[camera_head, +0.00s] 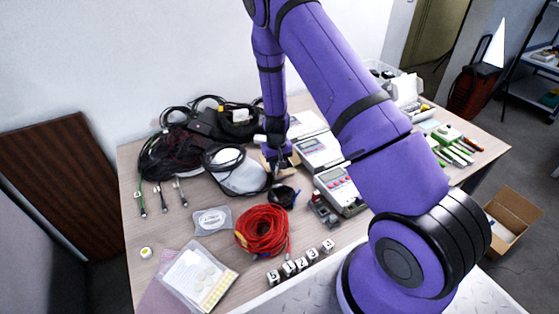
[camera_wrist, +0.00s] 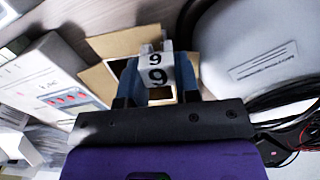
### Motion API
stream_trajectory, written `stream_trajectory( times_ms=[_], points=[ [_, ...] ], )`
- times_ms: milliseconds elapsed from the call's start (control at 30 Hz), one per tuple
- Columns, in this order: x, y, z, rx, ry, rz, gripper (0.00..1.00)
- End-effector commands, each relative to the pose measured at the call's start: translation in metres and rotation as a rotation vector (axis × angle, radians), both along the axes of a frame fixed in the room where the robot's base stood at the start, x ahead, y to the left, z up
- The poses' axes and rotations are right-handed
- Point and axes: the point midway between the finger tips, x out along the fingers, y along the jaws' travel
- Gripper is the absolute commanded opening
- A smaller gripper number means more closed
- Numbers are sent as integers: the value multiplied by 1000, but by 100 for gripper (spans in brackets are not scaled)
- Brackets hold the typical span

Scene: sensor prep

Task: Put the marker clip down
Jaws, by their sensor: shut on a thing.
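The marker clip (camera_wrist: 155,70) is a small white piece with a black "9" on two faces. My gripper (camera_wrist: 157,78) is shut on it, with one blue-grey finger on each side in the wrist view. Behind the clip is an open tan cardboard box (camera_wrist: 104,46); I cannot tell whether the clip touches it. In the head view my gripper (camera_head: 280,167) is low over the middle of the table, and the clip is too small or hidden to make out. Several similar white numbered clips (camera_head: 301,262) stand in a row at the table's front edge.
A grey-white rounded object (camera_head: 240,176) lies left of my gripper, with black cables (camera_head: 175,150) behind it. White meters (camera_head: 338,187) stand to the right. A red cable coil (camera_head: 262,231) and a black coil (camera_head: 284,196) lie in front. Bare wood shows at the left (camera_head: 165,225).

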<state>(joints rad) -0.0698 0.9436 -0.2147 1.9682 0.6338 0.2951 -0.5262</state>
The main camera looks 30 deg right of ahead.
Motion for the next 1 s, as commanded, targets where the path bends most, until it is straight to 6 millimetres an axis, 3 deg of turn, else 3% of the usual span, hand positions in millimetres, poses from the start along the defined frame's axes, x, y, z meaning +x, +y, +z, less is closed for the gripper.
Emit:
stream_trajectory(
  times_ms=[200,367,533,767,1000],
  points=[
    [38,-28,-5,-1,-1,1,5],
    [53,-38,-6,0,0,0,5],
    [55,-40,-13,0,2,1,5],
    [55,-40,-40,0,1,1,5],
    [55,-40,-41,0,0,1,5]
  ],
)
